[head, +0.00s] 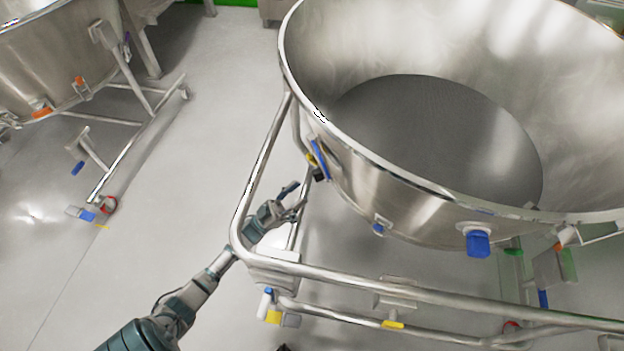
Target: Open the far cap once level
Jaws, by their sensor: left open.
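A large open steel bowl (400,185) on a tubular steel frame (400,290) fills the right of the head view. Its wide mouth faces up, and a grey, mesh-like round area (440,130) shows inside at the bottom. I cannot tell which part is the far cap. A blue and yellow fitting (319,160) sits on the bowl's left outer side. My left gripper (297,196) is open and empty by the frame's left corner, a little below and left of that fitting, apart from it. My right gripper is out of view.
A blue latch (477,243) and a smaller blue knob (378,229) are on the bowl's near side. The frame's rail passes close to my left arm. A second steel bowl (50,60) on a wheeled frame stands at upper left. Grey floor (160,150) between them is clear.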

